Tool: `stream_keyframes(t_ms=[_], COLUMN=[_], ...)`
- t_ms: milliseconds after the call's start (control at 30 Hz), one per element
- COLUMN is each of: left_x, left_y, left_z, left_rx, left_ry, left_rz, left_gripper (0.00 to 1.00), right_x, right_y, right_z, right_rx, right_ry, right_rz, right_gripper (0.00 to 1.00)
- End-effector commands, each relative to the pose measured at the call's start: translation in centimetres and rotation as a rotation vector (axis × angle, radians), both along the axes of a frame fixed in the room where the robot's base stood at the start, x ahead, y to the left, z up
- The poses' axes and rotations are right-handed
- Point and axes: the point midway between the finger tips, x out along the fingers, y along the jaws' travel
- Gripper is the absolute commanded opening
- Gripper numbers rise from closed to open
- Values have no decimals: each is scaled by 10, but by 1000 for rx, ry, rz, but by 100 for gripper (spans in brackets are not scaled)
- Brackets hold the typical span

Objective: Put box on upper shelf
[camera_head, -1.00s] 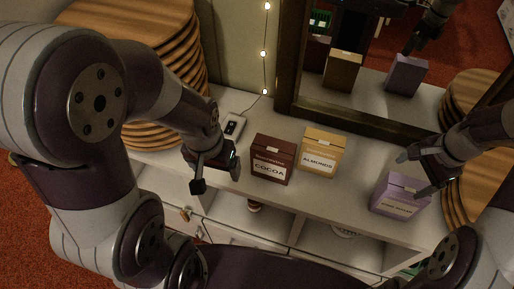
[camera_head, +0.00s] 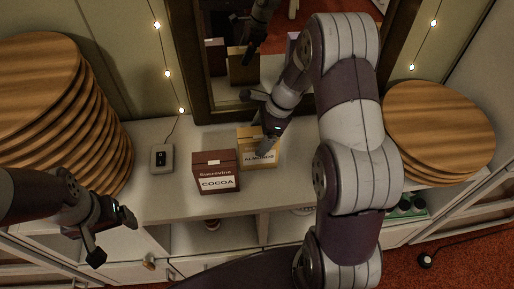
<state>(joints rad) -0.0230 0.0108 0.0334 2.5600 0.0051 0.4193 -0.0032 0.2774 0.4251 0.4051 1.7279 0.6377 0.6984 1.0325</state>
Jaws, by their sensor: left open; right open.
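The brown cocoa box (camera_head: 215,180) stands upright on the white cabinet top (camera_head: 175,205). The tan almonds box (camera_head: 246,141) stands just right of it and slightly further back. My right gripper (camera_head: 261,122) is open at the almonds box, with one finger in front of its label and the other above its back; I cannot tell whether it touches. My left gripper (camera_head: 112,237) is open and empty, left of the cocoa box near the cabinet's front edge. The lilac box is not directly visible; my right arm covers the cabinet top right of the almonds box.
Stacks of round wooden boards stand left (camera_head: 40,75) and right (camera_head: 438,122). A small grey device (camera_head: 162,157) lies left of the cocoa box. A dark-framed mirror (camera_head: 188,70) rises behind. Open compartments (camera_head: 230,237) lie below the top; one holds a small round item.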

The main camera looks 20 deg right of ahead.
Motion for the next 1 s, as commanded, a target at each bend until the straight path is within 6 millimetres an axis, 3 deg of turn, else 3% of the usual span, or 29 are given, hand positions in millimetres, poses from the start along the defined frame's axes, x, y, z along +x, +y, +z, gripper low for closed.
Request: stream_keyframes(t_ms=[200,833,867,1000], left_x=[0,0,0,0], left_y=[0,0,0,0], left_z=[0,0,0,0], left_rx=[0,0,0,0], left_ry=[0,0,0,0], left_rz=[0,0,0,0], left_gripper=[88,88,88,88], right_x=[4,5,5,5], right_y=[14,14,14,14], right_z=[-28,-33,-33,-33], right_rx=[0,-1,-1,0], right_ry=[0,-1,-1,-2], right_rz=[2,1,1,1], right_gripper=[88,88,82,36])
